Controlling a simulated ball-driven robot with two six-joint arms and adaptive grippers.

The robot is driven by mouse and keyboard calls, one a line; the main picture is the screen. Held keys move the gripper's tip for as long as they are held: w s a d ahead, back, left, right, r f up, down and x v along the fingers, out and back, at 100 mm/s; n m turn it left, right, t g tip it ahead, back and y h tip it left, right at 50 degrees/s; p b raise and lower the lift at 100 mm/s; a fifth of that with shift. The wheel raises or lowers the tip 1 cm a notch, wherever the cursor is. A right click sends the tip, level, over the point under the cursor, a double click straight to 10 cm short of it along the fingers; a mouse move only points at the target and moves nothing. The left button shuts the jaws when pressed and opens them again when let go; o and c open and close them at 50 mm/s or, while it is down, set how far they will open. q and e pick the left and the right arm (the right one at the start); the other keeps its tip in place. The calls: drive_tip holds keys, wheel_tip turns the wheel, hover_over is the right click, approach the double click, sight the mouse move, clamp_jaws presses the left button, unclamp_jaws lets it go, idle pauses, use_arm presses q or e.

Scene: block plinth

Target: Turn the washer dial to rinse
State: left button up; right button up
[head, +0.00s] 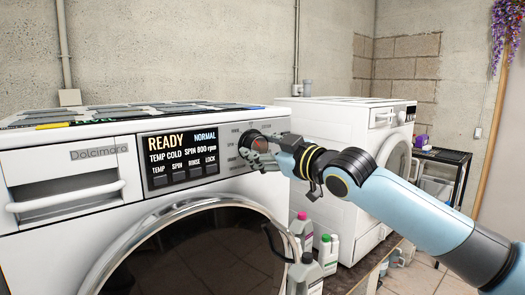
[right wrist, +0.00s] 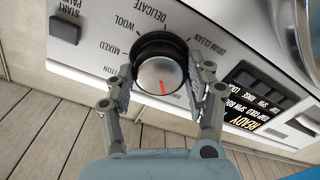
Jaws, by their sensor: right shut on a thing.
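The washer (head: 215,190) is white, with a dark display reading READY, NORMAL, TEMP COLD and SPIN 800 rpm. Its dial (right wrist: 160,75) is round with a silver face, a dark rim and a red mark. Labels beside the dial in the right wrist view include DELICATE, WOOL, MIXED and DRUM CLEAN. My right gripper (right wrist: 163,98) is shut on the dial, one finger on each side. In the head view my right gripper (head: 262,155) covers much of the dial (head: 247,139). The red mark's exact label cannot be told. My left gripper is not in view.
A START PAUSE button (right wrist: 65,27) sits near the dial. The washer's round door (head: 200,255) is below the panel. A second white machine (head: 340,150) stands to the right. Several bottles (head: 305,270) stand between the machines, below my right arm. A dark shelf (head: 445,160) is farther right.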

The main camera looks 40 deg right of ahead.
idle(0.3)
drive_tip(key=o, duration=1.2)
drive_tip(key=shift+s+d, duration=0.15)
drive_tip(key=shift+s, duration=1.85)
drive_tip(key=shift+s+d, duration=0.15)
drive_tip(key=shift+s, duration=1.85)
drive_tip(key=shift+s+d, duration=0.15)
drive_tip(key=shift+s, duration=1.85)
